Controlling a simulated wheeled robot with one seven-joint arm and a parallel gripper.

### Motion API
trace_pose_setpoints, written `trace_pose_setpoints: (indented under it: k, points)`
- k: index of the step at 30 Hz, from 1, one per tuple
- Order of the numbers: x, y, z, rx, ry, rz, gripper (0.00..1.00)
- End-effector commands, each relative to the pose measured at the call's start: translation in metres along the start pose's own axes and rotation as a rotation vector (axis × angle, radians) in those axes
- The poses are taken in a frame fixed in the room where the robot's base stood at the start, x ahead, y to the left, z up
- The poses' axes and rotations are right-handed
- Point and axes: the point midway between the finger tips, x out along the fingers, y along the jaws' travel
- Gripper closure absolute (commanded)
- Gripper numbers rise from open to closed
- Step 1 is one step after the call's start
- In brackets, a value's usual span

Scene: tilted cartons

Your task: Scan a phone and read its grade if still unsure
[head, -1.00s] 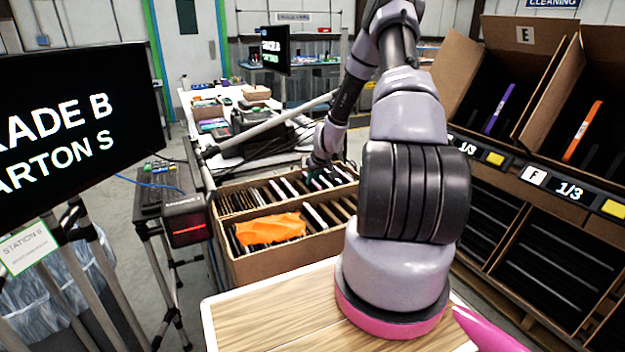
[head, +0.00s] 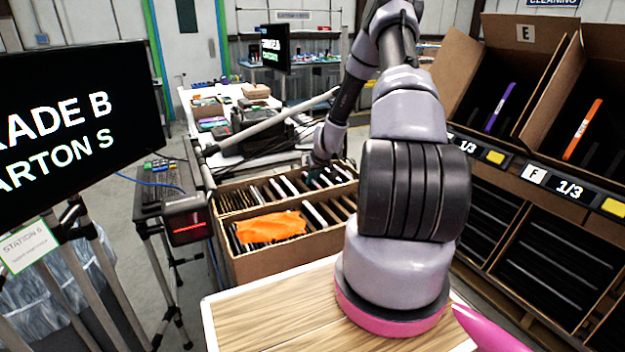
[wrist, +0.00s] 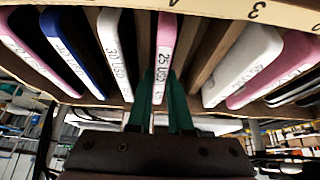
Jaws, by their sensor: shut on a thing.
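My gripper (wrist: 160,95) has its two teal fingers shut on the lower edge of a pink phone (wrist: 165,50) marked "25 USD" in the wrist view. The phone stands in a slot of the carton, between other phones. In the head view my gripper (head: 318,178) is down at the back of the open carton (head: 295,258), and the phone it holds cannot be made out. A scanner (head: 187,220) with a red line stands left of the carton. The screen (head: 75,125) at the left, cut off by the frame, reads "RADE B" and "ARTON S".
An orange cloth (head: 270,227) lies over phones in the carton's front left. Tilted cartons at the right hold a purple phone (head: 498,107) and an orange phone (head: 582,130), with "1/3" displays below.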

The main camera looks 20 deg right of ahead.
Motion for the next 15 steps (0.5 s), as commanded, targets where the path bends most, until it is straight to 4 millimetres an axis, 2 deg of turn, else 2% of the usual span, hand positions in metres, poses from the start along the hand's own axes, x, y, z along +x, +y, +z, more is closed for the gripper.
trace_pose_setpoints:
  k: [1,2,3,4,5,15]
  points:
    - [-0.0001,0.0000,-0.0003,0.000,0.001,0.000,1.00]
    - [-0.0001,0.0000,-0.0003,0.000,0.001,0.000,0.78]
    - [-0.0001,0.0000,-0.0003,0.000,0.001,0.000,0.63]
    - [-0.0001,-0.0001,-0.0003,0.000,0.000,0.000,0.51]
    - [-0.0001,-0.0001,-0.0003,0.000,0.000,0.000,0.47]
    - [-0.0024,0.0000,-0.0001,0.000,0.000,0.000,0.47]
